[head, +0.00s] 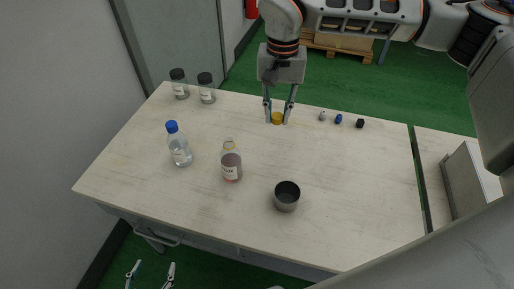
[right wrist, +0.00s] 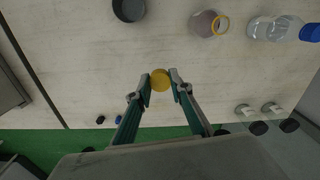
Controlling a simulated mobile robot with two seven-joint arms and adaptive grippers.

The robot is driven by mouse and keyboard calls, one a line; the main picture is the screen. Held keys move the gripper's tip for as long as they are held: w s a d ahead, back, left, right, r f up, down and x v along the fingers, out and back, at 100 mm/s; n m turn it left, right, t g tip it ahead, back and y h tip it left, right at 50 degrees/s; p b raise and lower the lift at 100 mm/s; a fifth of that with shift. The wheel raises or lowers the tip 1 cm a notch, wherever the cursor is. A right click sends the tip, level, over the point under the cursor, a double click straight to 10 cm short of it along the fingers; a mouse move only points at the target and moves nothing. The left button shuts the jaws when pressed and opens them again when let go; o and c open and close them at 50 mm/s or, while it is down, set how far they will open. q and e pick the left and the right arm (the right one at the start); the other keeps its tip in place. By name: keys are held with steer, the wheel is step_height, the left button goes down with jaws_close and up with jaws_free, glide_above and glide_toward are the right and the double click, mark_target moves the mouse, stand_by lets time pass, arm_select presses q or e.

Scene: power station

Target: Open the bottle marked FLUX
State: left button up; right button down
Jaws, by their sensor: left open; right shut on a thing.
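A clear bottle with pinkish contents (head: 231,163) stands upright on the table. Its neck has a yellow ring and no cap on it; its label is too small to read surely. The same bottle shows in the right wrist view (right wrist: 205,24). My right gripper (head: 277,117) is shut on a yellow cap (right wrist: 160,79), at or just above the table toward the far edge, apart from the bottle. My left gripper (head: 150,272) is open and empty, low in front of the table.
A blue-capped bottle (head: 179,146) and a metal cup (head: 286,196) stand beside the bottle. Two black-capped jars (head: 180,85) (head: 207,90) stand at the far left. Small grey, blue and black caps (head: 338,118) lie at the far right. The table's right part (head: 365,190) is clear.

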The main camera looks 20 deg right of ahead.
mark_target(272, 165)
steer(key=shift+w+a+r+m, duration=0.15)
steer(key=shift+r+m, duration=0.25)
steer(key=shift+f, duration=0.25)
step_height(272, 165, down, 20)
steer(key=shift+w+r, duration=0.1)
steer(key=shift+r, duration=0.15)
steer(key=shift+f, duration=0.1)
steer(key=c, duration=2.2)
jaws_free()
steer(key=shift+f, duration=0.1)
steer(key=o, duration=0.4)
